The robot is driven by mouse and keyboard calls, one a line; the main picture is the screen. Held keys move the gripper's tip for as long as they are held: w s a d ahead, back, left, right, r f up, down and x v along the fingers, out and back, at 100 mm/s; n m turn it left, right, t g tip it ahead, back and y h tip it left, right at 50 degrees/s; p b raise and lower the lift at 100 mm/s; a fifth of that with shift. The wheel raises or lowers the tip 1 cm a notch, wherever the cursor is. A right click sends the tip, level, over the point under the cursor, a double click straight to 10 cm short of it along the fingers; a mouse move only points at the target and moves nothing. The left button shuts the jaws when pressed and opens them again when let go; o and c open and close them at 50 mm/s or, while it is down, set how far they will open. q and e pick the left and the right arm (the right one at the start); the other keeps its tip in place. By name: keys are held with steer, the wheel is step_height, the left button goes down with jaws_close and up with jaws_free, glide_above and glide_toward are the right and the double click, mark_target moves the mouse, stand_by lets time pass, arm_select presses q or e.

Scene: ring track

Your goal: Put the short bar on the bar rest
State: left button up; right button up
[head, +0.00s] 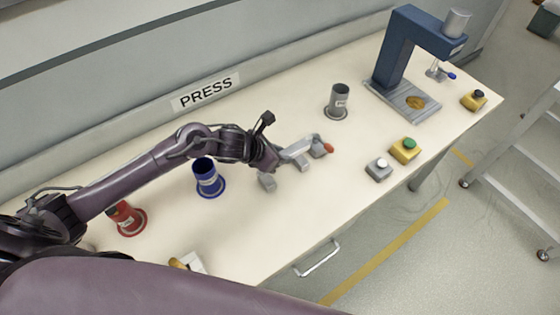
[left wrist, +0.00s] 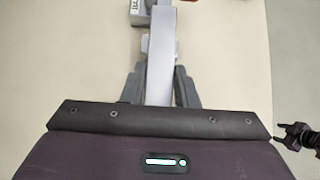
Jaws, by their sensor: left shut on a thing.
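The short bar, a light grey flat bar (head: 296,149), is held in my left gripper (head: 279,157) over the middle of the table. In the left wrist view the bar (left wrist: 160,65) runs lengthwise away between the two dark fingers of my left gripper (left wrist: 160,88), which are shut on it. Grey blocks (head: 267,182) are below and beside the bar, probably parts of the bar rest; whether the bar touches them I cannot tell. A grey piece with a red knob (head: 328,148) is at the bar's far end.
A blue cup (head: 208,180) and a red cup (head: 127,218) stand near my left arm. A grey cup (head: 338,101) stands behind the bar. The blue press (head: 396,50), a green-button box (head: 405,150) and a white-button box (head: 379,170) are to the right.

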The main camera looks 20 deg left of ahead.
arm_select(q)
step_height(320, 180, down, 4)
steer(key=shift+f+p, duration=0.1)
steer(key=shift+p, duration=0.2)
steer(key=shift+f, duration=0.2)
steer(key=shift+f, duration=0.15)
steer(key=o, duration=1)
steer(key=shift+o, duration=0.2)
